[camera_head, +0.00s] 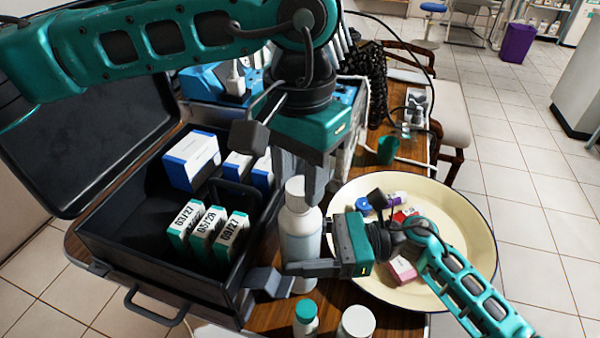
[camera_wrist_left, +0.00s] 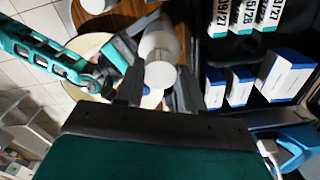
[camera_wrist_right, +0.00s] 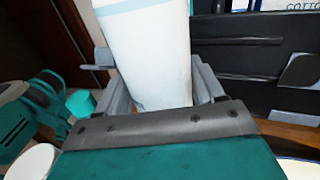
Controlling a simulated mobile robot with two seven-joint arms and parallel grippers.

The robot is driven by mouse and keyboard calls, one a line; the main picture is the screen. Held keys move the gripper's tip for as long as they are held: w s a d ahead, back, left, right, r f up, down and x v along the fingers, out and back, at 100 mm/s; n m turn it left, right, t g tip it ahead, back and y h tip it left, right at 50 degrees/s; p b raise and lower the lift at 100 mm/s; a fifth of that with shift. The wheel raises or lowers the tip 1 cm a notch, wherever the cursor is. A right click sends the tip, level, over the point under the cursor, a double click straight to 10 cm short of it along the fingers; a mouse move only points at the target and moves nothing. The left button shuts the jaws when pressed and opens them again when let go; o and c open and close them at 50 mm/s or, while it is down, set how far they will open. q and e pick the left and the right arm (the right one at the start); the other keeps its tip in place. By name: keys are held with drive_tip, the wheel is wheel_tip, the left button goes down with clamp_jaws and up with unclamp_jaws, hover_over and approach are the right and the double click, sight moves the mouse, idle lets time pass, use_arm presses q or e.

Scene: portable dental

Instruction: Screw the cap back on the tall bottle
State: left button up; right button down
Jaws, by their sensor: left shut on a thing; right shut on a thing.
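The tall white bottle (camera_head: 300,240) stands upright in the middle of the head view, with a pale blue band. My right gripper (camera_head: 300,268) is shut around its lower body; the right wrist view also shows the bottle (camera_wrist_right: 155,60) between the fingers. The white cap (camera_head: 295,187) is at the bottle's top, in line with the neck. My left gripper (camera_head: 297,190) points down from above and is shut on the cap, which also shows in the left wrist view (camera_wrist_left: 160,75). I cannot tell whether the cap's threads are engaged.
An open black case (camera_head: 125,215) with several boxes lies to the left. A cream basin (camera_head: 465,235) with small packs is to the right. A green-capped bottle (camera_head: 306,318) and a white-lidded jar (camera_head: 356,322) stand close in front. A green cup (camera_head: 388,150) is behind.

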use_arm(q)
drive_tip(key=m, duration=0.5)
drive_tip(key=o, duration=1)
drive_tip(key=shift+r, duration=2.3)
drive_tip(key=shift+c, duration=0.4)
